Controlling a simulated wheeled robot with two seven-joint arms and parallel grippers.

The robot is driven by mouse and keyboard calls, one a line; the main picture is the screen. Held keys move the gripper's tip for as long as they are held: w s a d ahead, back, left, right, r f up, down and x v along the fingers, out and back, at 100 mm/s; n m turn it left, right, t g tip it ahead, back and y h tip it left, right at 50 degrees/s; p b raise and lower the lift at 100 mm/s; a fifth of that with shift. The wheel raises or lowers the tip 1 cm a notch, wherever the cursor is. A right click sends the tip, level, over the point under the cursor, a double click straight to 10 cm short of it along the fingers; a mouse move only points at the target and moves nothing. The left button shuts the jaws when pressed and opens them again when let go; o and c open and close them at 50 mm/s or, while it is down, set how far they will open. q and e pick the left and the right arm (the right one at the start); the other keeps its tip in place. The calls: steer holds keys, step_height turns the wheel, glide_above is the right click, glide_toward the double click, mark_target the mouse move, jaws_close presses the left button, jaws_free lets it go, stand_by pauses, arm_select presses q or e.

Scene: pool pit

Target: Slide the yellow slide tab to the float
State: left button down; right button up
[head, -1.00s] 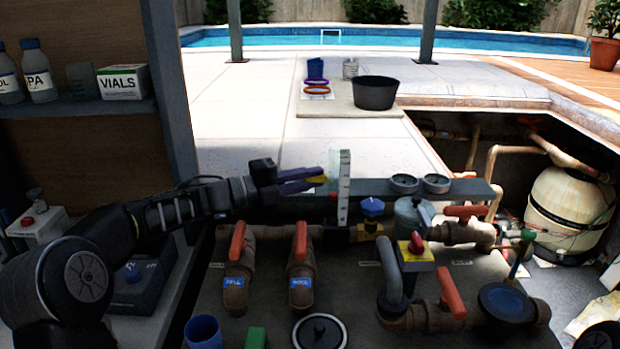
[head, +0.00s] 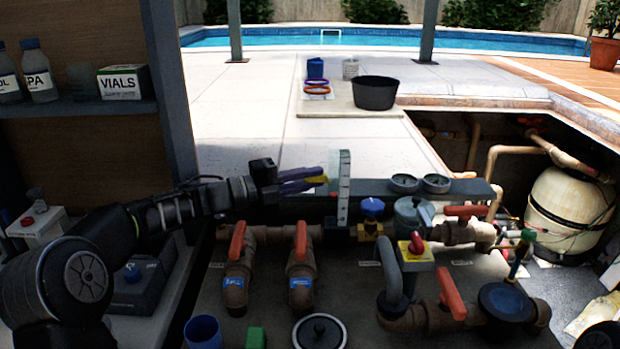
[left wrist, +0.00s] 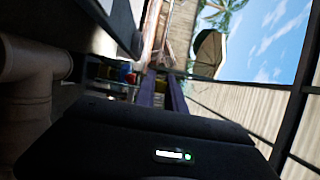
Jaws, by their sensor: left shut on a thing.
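The flow meter (head: 344,188) is an upright clear plate with a white scale strip on the pipe behind the valves. The yellow slide tab (head: 319,179) shows at the left edge of the meter, in its upper part. My left gripper (head: 307,180), with purple fingers, reaches in from the left and is shut on the tab. In the left wrist view the fingers (left wrist: 161,92) point away from the camera, and the tab is hard to make out. My right gripper is out of view.
A blue-topped valve (head: 373,207) and a clear-lidded pot (head: 413,214) stand right of the meter. Orange-handled valves (head: 301,241) stand in front.

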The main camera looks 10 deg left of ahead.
arm_select(q)
step_height(320, 180, down, 4)
steer(key=b, duration=0.3)
steer(key=shift+f, duration=0.15)
steer(key=c, duration=1.4)
jaws_free()
steer(key=shift+r, duration=0.2)
step_height(320, 180, up, 10)
steer(key=shift+p, duration=0.3)
steer(key=shift+a, duration=0.15)
